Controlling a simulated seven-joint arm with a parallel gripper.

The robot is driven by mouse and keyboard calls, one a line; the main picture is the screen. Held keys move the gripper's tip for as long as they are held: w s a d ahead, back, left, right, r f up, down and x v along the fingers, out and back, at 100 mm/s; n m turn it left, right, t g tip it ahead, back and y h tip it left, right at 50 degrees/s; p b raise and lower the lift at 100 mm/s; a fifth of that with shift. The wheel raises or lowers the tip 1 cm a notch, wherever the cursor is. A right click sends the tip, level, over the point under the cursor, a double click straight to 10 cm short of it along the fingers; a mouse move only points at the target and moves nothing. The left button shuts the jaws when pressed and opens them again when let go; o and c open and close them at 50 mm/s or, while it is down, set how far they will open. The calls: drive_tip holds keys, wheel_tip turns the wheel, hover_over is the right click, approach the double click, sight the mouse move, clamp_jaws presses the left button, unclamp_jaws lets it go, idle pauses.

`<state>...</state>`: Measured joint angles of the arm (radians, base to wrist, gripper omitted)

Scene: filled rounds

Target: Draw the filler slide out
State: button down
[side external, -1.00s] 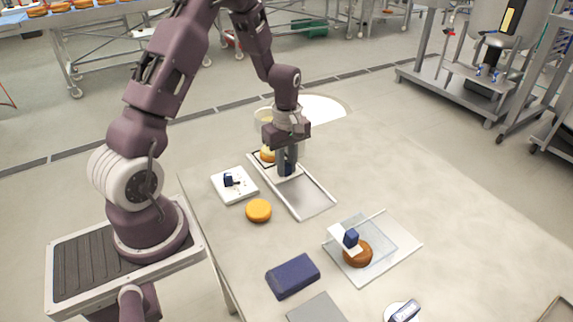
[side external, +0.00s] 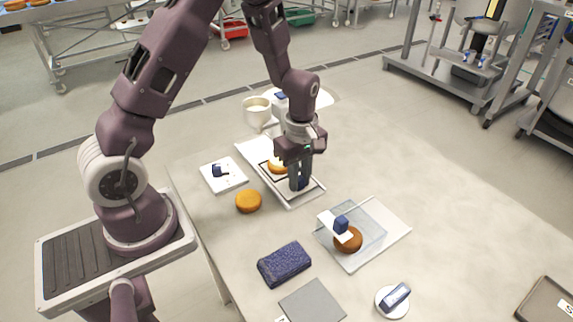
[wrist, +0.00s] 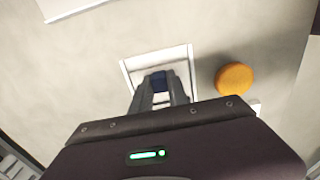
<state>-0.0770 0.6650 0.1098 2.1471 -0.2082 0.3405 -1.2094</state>
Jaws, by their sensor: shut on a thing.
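My gripper (side external: 299,184) is shut on the dark blue handle of the filler slide. In the wrist view my gripper (wrist: 160,88) has the blue handle (wrist: 158,76) between its fingers. The track's front end (wrist: 187,56) also shows in the wrist view.
An orange round (side external: 248,201) lies left of the track, by a white plate (side external: 236,178) with a blue knob. A clear-covered tray (side external: 392,222) with a brown round stands to the right. A cream cup (side external: 256,112) stands behind.

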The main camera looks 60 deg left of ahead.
drive_tip(key=shift+d, duration=0.35)
drive_tip(key=c, duration=1.3)
unclamp_jaws()
wheel_tip(320, 180, up, 7)
drive_tip(key=shift+r, duration=0.1)
